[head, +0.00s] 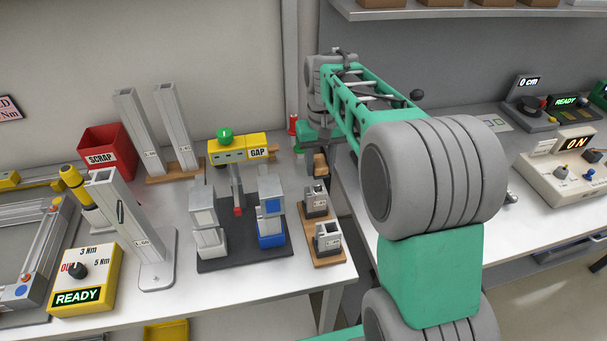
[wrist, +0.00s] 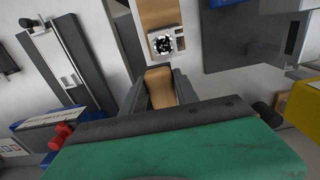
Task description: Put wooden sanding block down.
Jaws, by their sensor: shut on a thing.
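The wooden sanding block (wrist: 160,88) is a small tan block between the two grey fingers of my gripper (wrist: 160,92) in the wrist view. My gripper is shut on it. In the head view the block (head: 320,164) shows below my gripper (head: 319,153), near the right edge of the left table (head: 170,207). It is close behind the wooden board with grey metal pieces. I cannot tell whether the block touches the table. The fingers are small and partly hidden by my arm in the head view.
The wooden board (head: 325,262) carries grey metal pieces. A red button post (head: 292,124) stands behind. A gap separates the right bench (head: 360,217).

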